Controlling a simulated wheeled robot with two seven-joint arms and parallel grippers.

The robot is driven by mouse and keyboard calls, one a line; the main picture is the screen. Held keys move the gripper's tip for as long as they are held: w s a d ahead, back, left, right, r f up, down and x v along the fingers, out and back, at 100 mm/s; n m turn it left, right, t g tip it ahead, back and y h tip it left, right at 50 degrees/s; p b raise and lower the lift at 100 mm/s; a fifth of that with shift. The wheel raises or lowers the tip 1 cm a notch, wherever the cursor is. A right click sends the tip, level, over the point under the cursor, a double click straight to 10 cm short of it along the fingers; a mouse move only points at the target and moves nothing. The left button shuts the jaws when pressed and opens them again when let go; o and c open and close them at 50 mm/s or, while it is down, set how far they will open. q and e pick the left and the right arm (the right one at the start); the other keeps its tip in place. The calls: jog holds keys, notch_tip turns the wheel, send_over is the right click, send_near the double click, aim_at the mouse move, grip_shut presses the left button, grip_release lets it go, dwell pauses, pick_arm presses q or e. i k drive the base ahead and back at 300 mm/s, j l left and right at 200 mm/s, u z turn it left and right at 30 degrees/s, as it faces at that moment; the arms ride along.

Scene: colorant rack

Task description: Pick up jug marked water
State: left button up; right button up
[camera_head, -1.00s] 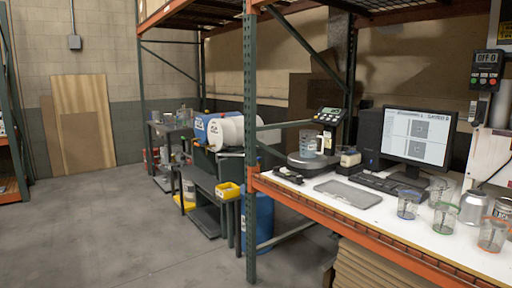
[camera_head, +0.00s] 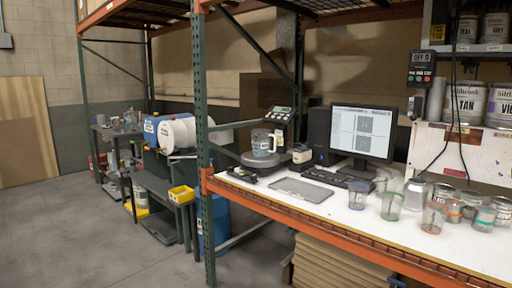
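A clear jug with a handle (camera_head: 262,143) stands upright on the round scale (camera_head: 257,160) at the left end of the white worktop (camera_head: 330,208). Its marking is too small to read. Several clear cups stand on the right of the worktop, among them a blue-rimmed cup (camera_head: 357,194), a green cup (camera_head: 390,206) and an orange-rimmed cup (camera_head: 433,217). I cannot read "water" on any vessel. Neither of my grippers is in view.
An orange rack beam (camera_head: 300,232) edges the worktop, with a green upright (camera_head: 201,130) at its left. A monitor (camera_head: 362,133) and keyboard (camera_head: 340,178) stand behind a grey tray (camera_head: 302,190). Paint cans (camera_head: 468,103) fill a right shelf.

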aim_at(261, 139)
jog(key=i+j+z, duration=0.25)
jog(key=i, duration=0.6)
jog(key=i+j+z, duration=0.25)
jog(key=i+j, duration=0.4)
jog(key=i, duration=0.2)
jog(key=i+j+z, duration=0.25)
jog(key=i+j, duration=0.4)
jog(key=i, duration=0.15)
